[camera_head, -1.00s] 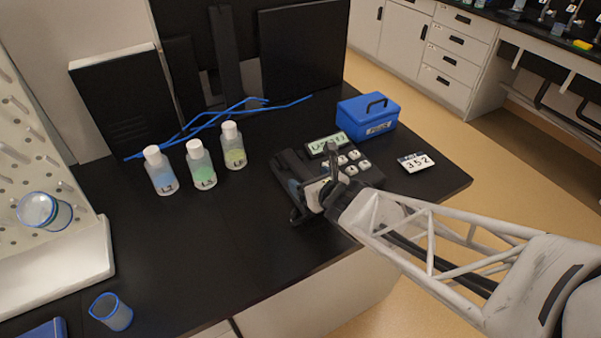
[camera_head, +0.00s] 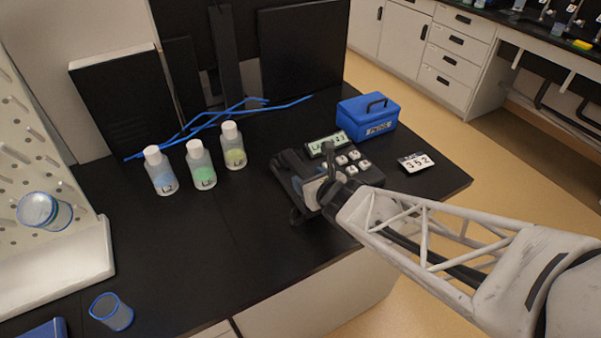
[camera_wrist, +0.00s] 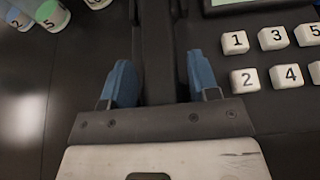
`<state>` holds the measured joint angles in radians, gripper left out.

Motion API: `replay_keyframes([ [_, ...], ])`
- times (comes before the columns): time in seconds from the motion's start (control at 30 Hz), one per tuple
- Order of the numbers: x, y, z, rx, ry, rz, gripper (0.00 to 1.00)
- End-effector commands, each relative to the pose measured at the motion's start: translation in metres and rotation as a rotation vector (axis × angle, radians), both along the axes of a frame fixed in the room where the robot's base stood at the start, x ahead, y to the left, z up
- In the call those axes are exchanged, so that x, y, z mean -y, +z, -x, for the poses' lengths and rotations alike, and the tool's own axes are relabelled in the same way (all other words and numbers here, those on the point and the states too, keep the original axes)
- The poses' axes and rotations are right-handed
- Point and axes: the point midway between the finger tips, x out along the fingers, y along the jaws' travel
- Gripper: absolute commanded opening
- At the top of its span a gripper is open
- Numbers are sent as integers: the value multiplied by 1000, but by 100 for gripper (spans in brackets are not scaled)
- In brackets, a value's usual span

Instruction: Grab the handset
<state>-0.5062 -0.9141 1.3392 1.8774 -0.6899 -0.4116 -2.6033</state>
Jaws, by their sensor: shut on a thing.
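A black desk phone (camera_head: 345,172) with a lit display (camera_head: 327,144) and white number keys sits near the right end of the black bench. Its dark handset (camera_head: 290,163) lies along the phone's left side. My gripper (camera_head: 308,188) is at the handset, shut on it. In the wrist view, the handset (camera_wrist: 157,45) runs between the blue pads of my gripper (camera_wrist: 161,80), and the white keys (camera_wrist: 272,38) are to the right. My wrist hides part of the phone in the head view. I cannot tell whether the handset is clear of its cradle.
A blue box (camera_head: 367,118) with a handle stands behind the phone, and a number card (camera_head: 416,162) lies to its right. Three white-capped bottles (camera_head: 201,165) stand to the left. Blue rods (camera_head: 215,120) lie behind them. The bench between bottles and phone is clear.

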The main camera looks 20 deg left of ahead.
Motion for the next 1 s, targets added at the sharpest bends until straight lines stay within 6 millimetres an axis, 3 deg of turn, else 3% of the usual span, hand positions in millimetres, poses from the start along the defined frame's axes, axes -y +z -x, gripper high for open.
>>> replay_keyframes([
  [0.1,0,0,0,1,0,-1,28],
  [0.47,0,4,0,1,0,-1,28],
  [0.83,0,37,0,3,0,-1,28],
  [1.0,9,38,14,2,0,-1,28],
])
